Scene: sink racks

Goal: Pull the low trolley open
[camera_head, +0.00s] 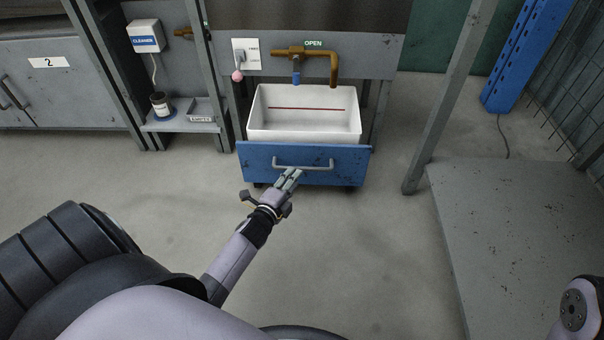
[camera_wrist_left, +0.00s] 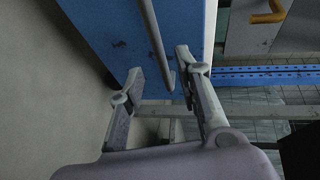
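The low trolley (camera_head: 255,163) has a blue front panel with a grey bar handle (camera_head: 318,167) and dark wheels. It stands below the tap at the grey frame. My left gripper (camera_head: 292,174) is at the handle, in front of the blue panel. In the left wrist view, the gripper (camera_wrist_left: 159,64) is open, its two fingers apart with the handle (camera_wrist_left: 153,35) seen between their tips. I cannot tell whether a finger touches the handle. My right gripper is out of view.
A white basin (camera_head: 305,129) sits behind the blue panel, under a brass tap (camera_head: 316,53). A low grey platform (camera_head: 520,240) and a slanted post (camera_head: 450,100) stand at the right. A shelf with a jar (camera_head: 161,106) is at the left. Floor before the trolley is clear.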

